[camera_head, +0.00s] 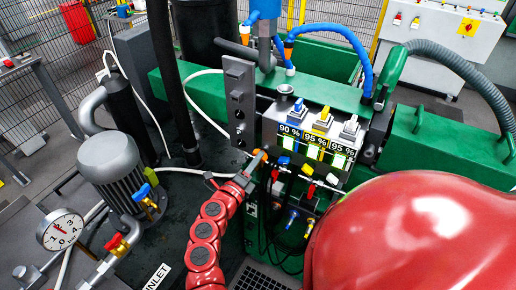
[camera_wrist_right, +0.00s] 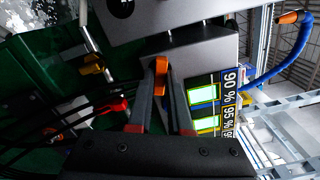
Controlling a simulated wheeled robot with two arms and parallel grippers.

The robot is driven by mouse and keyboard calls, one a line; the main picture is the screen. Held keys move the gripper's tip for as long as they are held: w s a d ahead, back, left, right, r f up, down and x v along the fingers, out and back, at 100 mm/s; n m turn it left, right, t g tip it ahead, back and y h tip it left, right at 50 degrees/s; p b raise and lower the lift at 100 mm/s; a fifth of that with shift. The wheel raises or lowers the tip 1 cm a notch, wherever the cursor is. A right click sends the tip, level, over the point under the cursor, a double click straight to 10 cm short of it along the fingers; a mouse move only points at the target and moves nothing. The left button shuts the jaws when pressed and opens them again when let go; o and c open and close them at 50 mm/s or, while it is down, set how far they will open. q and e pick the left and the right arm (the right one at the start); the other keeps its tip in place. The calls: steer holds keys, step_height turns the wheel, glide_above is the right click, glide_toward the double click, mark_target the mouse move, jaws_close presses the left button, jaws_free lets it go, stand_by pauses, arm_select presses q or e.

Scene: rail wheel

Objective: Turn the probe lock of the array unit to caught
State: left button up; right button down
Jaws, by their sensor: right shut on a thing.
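The array unit (camera_head: 318,131) is a grey box with a row of lit displays marked 90 %, 95 % and 95 %. Its displays also show in the right wrist view (camera_wrist_right: 204,95), turned sideways. A small orange handle (camera_wrist_right: 161,72), apparently the probe lock, stands at the grey box's side. It shows as an orange tip in the head view (camera_head: 258,158), left of the displays. My right gripper (camera_head: 248,171) is shut on this handle, with one finger on each side in the wrist view (camera_wrist_right: 160,92). Its lock position cannot be read. My left gripper is out of view.
A red handle (camera_wrist_right: 110,106) and thin black cables lie near my fingers. A grey upright plate (camera_head: 239,100) stands left of the unit. A large red rounded surface hides the lower right.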

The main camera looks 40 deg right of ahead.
steer(key=n+p, duration=0.3)
steer(key=n, duration=0.1)
steer(key=c, duration=1.2)
jaws_free()
steer(key=shift+f, duration=0.1)
steer(key=o, duration=0.5)
steer(key=shift+a, duration=0.1)
steer(key=p+v, duration=0.1)
steer(key=v, duration=0.6)
